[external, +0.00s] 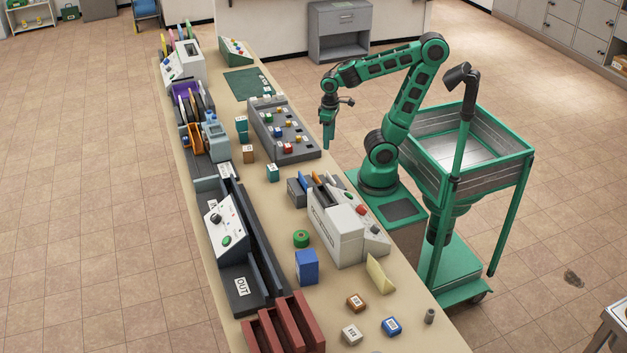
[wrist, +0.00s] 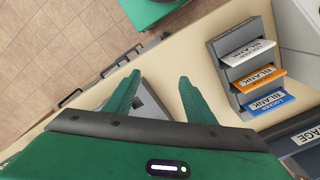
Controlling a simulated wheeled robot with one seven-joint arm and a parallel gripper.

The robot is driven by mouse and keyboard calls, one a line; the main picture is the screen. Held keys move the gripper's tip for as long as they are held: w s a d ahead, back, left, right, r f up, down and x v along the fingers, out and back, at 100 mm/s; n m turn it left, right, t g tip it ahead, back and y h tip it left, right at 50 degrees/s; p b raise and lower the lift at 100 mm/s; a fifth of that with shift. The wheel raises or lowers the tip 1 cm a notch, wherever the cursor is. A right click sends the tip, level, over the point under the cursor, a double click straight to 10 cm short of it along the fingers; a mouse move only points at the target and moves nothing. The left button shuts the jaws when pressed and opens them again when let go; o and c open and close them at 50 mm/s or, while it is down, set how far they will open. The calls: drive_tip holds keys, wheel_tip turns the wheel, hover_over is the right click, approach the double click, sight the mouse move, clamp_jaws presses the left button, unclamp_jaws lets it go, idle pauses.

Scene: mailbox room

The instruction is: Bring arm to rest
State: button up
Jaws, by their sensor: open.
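My green arm (external: 407,100) stands on its base at the right side of the long table, with its elbow raised and its forearm reaching left. My gripper (external: 328,143) hangs pointing down near the table's right edge, beside the grey panel of coloured knobs. In the wrist view my gripper (wrist: 157,85) shows two green fingers spread apart with nothing between them. Below the fingers are the table edge and part of a grey piece.
A grey rack (wrist: 245,70) of labelled cards stands right of the fingers. A green-framed cart (external: 480,175) stands behind my arm.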

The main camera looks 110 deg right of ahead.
drive_tip(key=shift+s+a+f+n, duration=0.25)
drive_tip(key=shift+s+n, duration=0.15)
drive_tip(key=shift+s, duration=0.05)
drive_tip(key=shift+s+a+f+n, duration=0.2)
drive_tip(key=shift+s+f+n, duration=0.05)
drive_tip(key=shift+s+n, duration=0.2)
